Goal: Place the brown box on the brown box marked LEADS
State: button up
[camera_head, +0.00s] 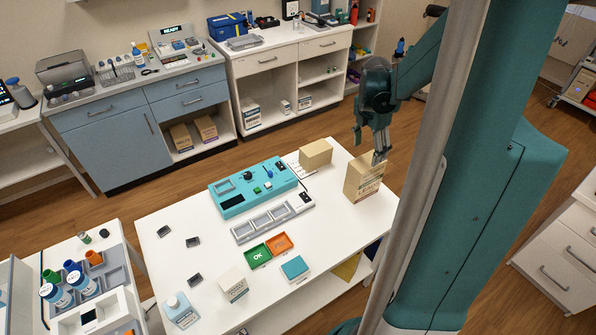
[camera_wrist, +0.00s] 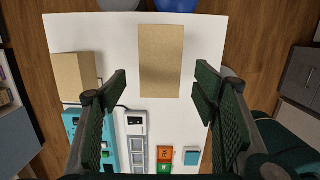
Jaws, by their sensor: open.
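A plain brown box (camera_head: 315,153) lies on the white table near its back edge. It shows at the left in the wrist view (camera_wrist: 75,78). A taller brown box marked LEADS (camera_head: 364,180) stands upright on the table to its right, its lettering facing the front. Its plain brown top (camera_wrist: 168,60) shows in the wrist view. My gripper (camera_head: 379,157) is open and empty, pointing down over the LEADS box. In the wrist view the fingers (camera_wrist: 162,85) are spread wide with the box top between and beyond them. No contact shows.
A teal device (camera_head: 253,190) and a grey tray strip (camera_head: 272,221) lie left of the boxes. A green OK tray (camera_head: 258,256), an orange tray (camera_head: 279,243) and a teal block (camera_head: 295,268) lie in front. The white table (camera_head: 335,230) is bare between these and the LEADS box.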

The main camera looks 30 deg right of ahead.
jog(key=a+r+m+t, duration=0.2)
jog(key=a+r+m, duration=0.25)
jog(key=a, duration=0.65)
jog(key=a+r+m+t, duration=0.1)
jog(key=a+r+m, duration=0.4)
jog(key=a, duration=0.6)
jog(key=s+a+r+m+t, duration=0.2)
jog(key=s+a+m, duration=0.2)
jog(key=a, duration=0.6)
jog(key=s+a+r+m+t+y, duration=0.1)
jog(key=s+a+m, duration=0.3)
jog(key=a, duration=0.6)
jog(key=shift+r+t, duration=0.6)
jog(key=shift+r, duration=0.3)
